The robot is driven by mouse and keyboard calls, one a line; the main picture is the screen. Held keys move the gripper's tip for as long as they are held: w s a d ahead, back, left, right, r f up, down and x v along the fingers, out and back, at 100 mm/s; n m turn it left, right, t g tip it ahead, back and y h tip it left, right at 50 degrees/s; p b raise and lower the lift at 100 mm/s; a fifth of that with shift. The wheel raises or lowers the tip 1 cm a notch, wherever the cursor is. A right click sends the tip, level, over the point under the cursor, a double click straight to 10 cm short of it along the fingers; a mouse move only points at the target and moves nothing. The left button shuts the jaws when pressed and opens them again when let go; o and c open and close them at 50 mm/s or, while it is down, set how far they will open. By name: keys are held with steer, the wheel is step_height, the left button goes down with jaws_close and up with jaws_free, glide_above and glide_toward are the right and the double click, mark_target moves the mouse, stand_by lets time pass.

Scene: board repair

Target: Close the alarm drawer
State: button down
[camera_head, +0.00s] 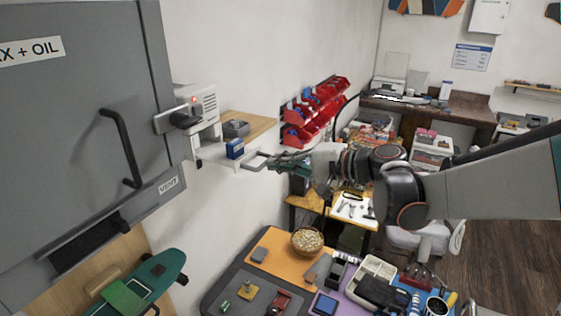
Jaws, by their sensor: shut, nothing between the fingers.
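The alarm box (208,104) is a white wall unit with a small red light, beside the grey cabinet. A white drawer-like part (214,155) sticks out to the right below it and looks open. A grey loop handle (256,155) shows at its right end. A small blue box (235,148) is in or on this part; I cannot tell which. My gripper (276,162) is shut and empty, coming from the right at the handle's height. Its fingertips overlap the handle's right side in the picture; I cannot tell if they touch.
The grey cabinet (75,120) with a long dark handle stands at left. A wooden shelf (256,129) is behind the drawer, with a dark grey item on it. Red bins (318,105) hang on the wall beyond. A cluttered table with a bowl (307,240) lies below my arm.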

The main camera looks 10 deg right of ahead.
mark_target(243, 150)
steer(key=shift+w+a, duration=0.1)
steer(key=r+b+x, duration=0.1)
steer(key=x, duration=0.3)
steer(key=b+x, duration=0.1)
steer(key=x, duration=0.3)
steer(key=r+b+x, duration=0.1)
steer(key=x, duration=0.3)
steer(key=shift+w+a+r, duration=0.25)
steer(key=shift+w+a, duration=0.2)
steer(key=shift+r, duration=0.1)
steer(key=shift+s+d, duration=0.1)
